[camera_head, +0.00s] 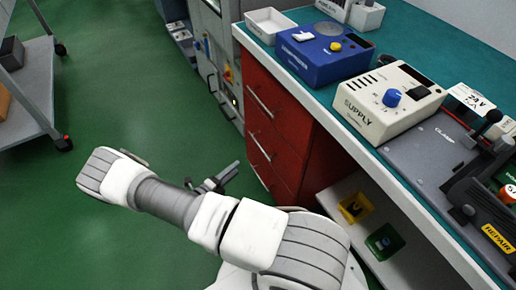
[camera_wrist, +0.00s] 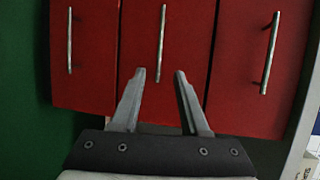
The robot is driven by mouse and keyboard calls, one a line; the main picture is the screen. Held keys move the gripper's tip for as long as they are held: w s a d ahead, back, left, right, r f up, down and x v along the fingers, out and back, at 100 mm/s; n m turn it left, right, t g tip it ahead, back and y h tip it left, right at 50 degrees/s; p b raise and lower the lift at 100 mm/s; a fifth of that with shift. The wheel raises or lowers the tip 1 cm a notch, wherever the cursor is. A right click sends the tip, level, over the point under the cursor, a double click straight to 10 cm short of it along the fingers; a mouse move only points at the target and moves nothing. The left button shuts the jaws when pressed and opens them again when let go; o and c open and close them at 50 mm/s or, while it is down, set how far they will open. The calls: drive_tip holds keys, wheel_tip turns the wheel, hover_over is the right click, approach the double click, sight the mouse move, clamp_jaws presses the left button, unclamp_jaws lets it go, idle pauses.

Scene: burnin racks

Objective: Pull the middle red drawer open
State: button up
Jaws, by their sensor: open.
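The red drawer cabinet stands under the workbench, with three drawers in the head view. The middle red drawer (camera_head: 279,136) is shut and has a metal bar handle (camera_head: 261,147). In the wrist view the drawers appear side by side, the middle one (camera_wrist: 190,50) in the centre with its handle (camera_wrist: 161,42) upright in the picture. My gripper (camera_wrist: 160,73) is open and empty. Its fingertips appear on either side of the handle's lower end; the wrist view does not show how far off the handle is. My gripper also shows left of the cabinet in the head view (camera_head: 214,180).
The teal workbench top (camera_head: 392,158) overhangs the cabinet and carries a blue box (camera_head: 315,62) and a cream supply unit (camera_head: 380,112). A lower shelf holds a yellow bin (camera_head: 350,209) and a green bin (camera_head: 378,243). Green floor left of the cabinet is clear.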

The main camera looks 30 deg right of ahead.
sight(260, 146)
drive_tip(key=b+x, duration=0.3)
drive_tip(key=x, duration=1.3)
drive_tip(key=shift+d+b, duration=0.25)
drive_tip(key=shift+b, duration=0.05)
drive_tip(key=shift+c, duration=0.3)
clamp_jaws()
idle(0.3)
